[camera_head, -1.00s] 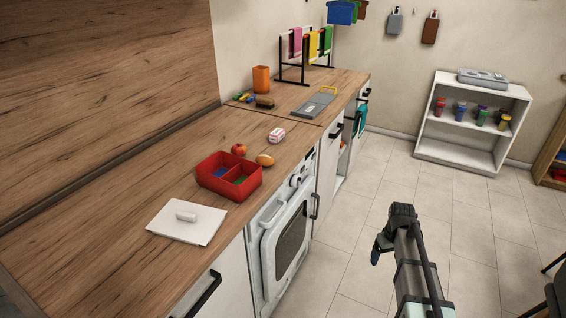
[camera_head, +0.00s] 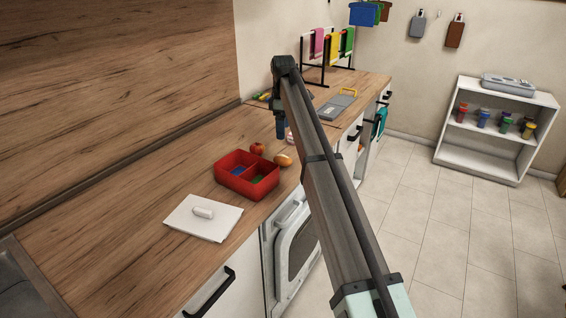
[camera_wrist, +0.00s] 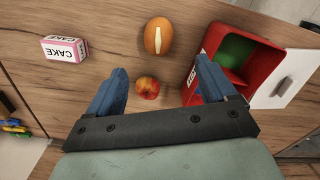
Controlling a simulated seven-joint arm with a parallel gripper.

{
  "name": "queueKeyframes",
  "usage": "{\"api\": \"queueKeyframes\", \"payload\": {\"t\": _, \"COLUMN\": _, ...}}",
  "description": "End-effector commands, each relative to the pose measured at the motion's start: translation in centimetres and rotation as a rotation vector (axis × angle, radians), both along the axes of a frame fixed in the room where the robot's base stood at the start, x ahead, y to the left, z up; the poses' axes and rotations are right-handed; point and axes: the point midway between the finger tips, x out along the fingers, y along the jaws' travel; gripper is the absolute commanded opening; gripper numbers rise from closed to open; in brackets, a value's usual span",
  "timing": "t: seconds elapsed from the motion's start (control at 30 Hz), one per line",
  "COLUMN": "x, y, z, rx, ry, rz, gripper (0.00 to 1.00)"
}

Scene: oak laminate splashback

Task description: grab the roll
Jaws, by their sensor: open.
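The roll is an oval orange-brown bun with a pale stripe. It lies on the wooden counter next to the red lunch box, in the head view (camera_head: 283,160) and at the top middle of the wrist view (camera_wrist: 159,36). My gripper is open and empty above the counter; its blue fingers show in the wrist view (camera_wrist: 161,85). In that view the roll lies beyond the fingertips, not between them. In the head view my gripper (camera_head: 281,138) hangs behind the roll, and my arm passes to its right.
A red apple (camera_wrist: 148,88) lies between the fingers in the wrist view. A pink-and-white cake box (camera_wrist: 64,48) lies to the left. The divided red lunch box (camera_wrist: 236,60) stands close to the right finger. A white lid (camera_head: 204,217) lies on the near counter.

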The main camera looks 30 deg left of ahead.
Motion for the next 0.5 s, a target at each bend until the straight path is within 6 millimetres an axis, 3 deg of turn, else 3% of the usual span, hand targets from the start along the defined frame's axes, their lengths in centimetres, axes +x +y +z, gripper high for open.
{"api": "queueKeyframes", "payload": {"t": 0.17, "x": -0.3, "y": 0.4, "z": -0.5, "rx": -0.001, "ry": 0.001, "rz": 0.014, "gripper": 0.84}}
{"api": "queueKeyframes", "payload": {"t": 0.5, "x": -0.3, "y": 0.3, "z": -5.7, "rx": -0.002, "ry": 0.001, "rz": 0.011, "gripper": 0.84}}
